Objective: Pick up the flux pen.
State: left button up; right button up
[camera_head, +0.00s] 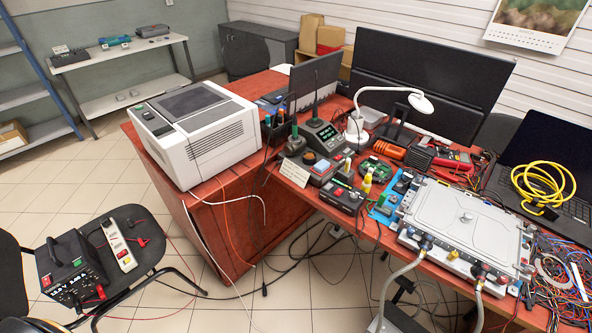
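I cannot single out the flux pen with certainty at this size. A small yellow bottle with a pale tip (367,181) stands upright on the red-brown desk (225,185), left of the large silver cold-plate box (465,222). A second small yellow-and-white item (347,166) stands just behind it. Some upright pen-like items with blue and green ends (268,120) stand in a dark holder beside the white machine. Neither of my grippers shows in the head view, so nothing is seen in their hold.
A white lamp (355,128), a soldering station (320,135) and small instruments crowd the desk. Two grey hoses (400,273) hang from the silver box past the front edge. A yellow cable coil (540,180) lies on a laptop. A chair (130,240) holds a power supply (72,268).

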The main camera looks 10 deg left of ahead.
aim_at(348, 162)
jog(key=i+j, duration=0.15)
jog(key=j, duration=0.2)
jog(key=i+j, duration=0.15)
jog(key=j, duration=0.2)
jog(key=i+j, duration=0.1)
jog(key=j, duration=0.25)
jog(key=i+j+z, duration=0.1)
jog(key=j, duration=0.25)
jog(key=i+j, duration=0.2)
jog(key=j, duration=0.15)
